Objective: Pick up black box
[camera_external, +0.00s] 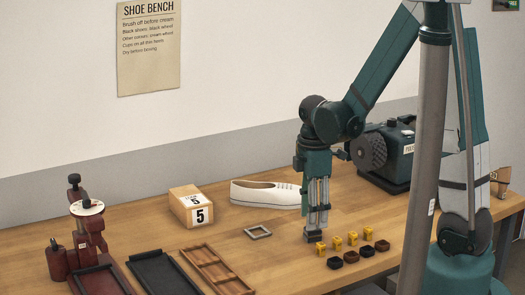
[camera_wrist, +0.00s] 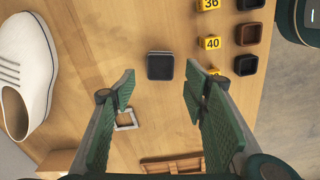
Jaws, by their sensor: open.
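A small black box (camera_wrist: 160,65) with a grey top lies on the bench, centred ahead of my fingertips in the wrist view. In the external view this box (camera_external: 312,236) shows just below my gripper (camera_external: 317,220), which points down. In the wrist view my gripper (camera_wrist: 159,84) is open, with a green finger on each side and nothing between them. The box appears apart from the fingers; the exact height gap is hard to tell. Another small black box (camera_wrist: 246,65) sits to the right, in a row with brown ones (camera_wrist: 248,34).
Yellow number blocks (camera_wrist: 210,43) stand between the two. A white shoe (camera_external: 266,194), a grey square frame (camera_external: 258,232), a numbered wooden box (camera_external: 191,207), a wooden tray (camera_external: 217,270) and a black tray (camera_external: 165,274) lie left. A dark machine (camera_external: 385,155) stands behind right.

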